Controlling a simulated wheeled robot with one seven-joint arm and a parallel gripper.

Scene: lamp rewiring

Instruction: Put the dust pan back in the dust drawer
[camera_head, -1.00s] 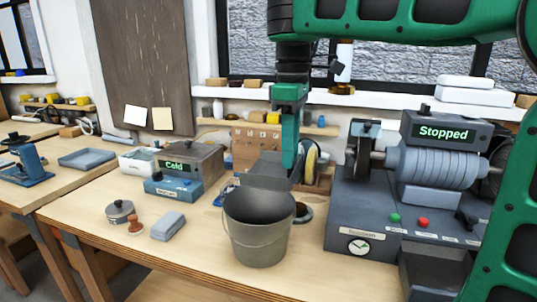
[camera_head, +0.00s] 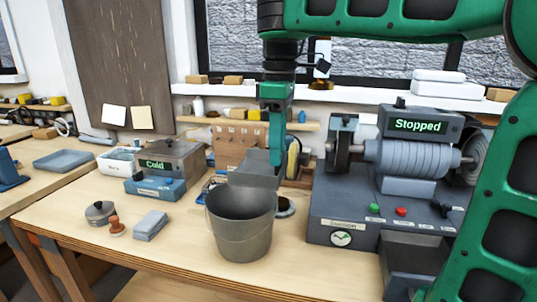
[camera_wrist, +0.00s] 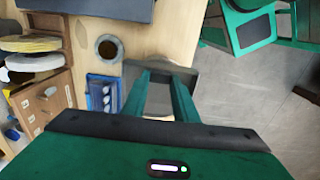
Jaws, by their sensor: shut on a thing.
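The dust pan (camera_head: 253,172) is a grey metal scoop. My gripper (camera_head: 276,160), with green fingers, is shut on it and holds it up over the rear rim of a grey bucket (camera_head: 240,228) on the bench. In the wrist view the two fingers (camera_wrist: 160,78) reach a grey shape; I cannot tell there where the pan ends and the bucket begins. A dark grey drawer-like tray (camera_head: 412,258) stands out at the lower front of the grey machine (camera_head: 345,210), seemingly the dust drawer, partly hidden by my arm.
The machine's screen reads "Stopped". At the left on the bench are a box reading "Cold" (camera_head: 170,162), a lidded pot (camera_head: 100,212), a brown stamp (camera_head: 116,227) and a grey block (camera_head: 150,225). The bench front between bucket and machine is clear.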

